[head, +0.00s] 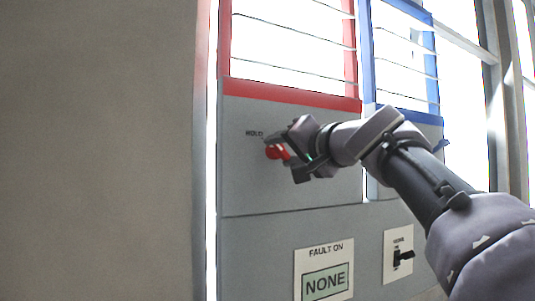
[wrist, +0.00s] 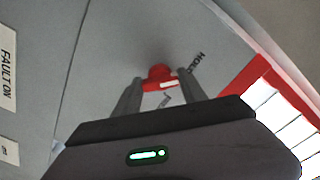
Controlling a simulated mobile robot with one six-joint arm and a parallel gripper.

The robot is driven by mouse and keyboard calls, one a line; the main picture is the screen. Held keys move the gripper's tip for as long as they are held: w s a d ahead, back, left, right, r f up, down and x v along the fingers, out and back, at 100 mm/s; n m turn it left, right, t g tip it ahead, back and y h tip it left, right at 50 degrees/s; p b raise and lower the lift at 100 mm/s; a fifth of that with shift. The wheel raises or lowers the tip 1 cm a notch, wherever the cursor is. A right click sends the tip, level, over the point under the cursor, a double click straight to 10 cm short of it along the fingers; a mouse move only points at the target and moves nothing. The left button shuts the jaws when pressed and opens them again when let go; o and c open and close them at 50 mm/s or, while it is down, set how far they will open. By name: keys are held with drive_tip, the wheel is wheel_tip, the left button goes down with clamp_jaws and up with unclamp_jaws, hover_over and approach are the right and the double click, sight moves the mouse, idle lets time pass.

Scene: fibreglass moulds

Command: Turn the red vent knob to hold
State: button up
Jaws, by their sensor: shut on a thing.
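The red vent knob (head: 272,152) sits on the grey panel below the red-framed window. It also shows in the wrist view (wrist: 158,74), between my fingertips, with a pale mark along its bar. My gripper (head: 282,156) is shut on the knob, one finger on each side; the fingers also show in the wrist view (wrist: 160,86). The HOLD label (head: 254,133) is up and left of the knob in the head view, and up and right of it in the wrist view (wrist: 197,63). A second label (wrist: 164,99) is partly hidden by the knob and gripper.
A blue-framed window (head: 405,108) stands right of the red-framed one (head: 290,94). Below are a "FAULT ON" plate reading NONE (head: 324,270) and a plate with a black lever (head: 402,256). A plain wall (head: 95,150) fills the left.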

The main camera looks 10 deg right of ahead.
idle(0.3)
drive_tip(key=o, duration=1.4)
drive_tip(key=shift+c, duration=0.2)
drive_tip(key=shift+f, duration=0.1)
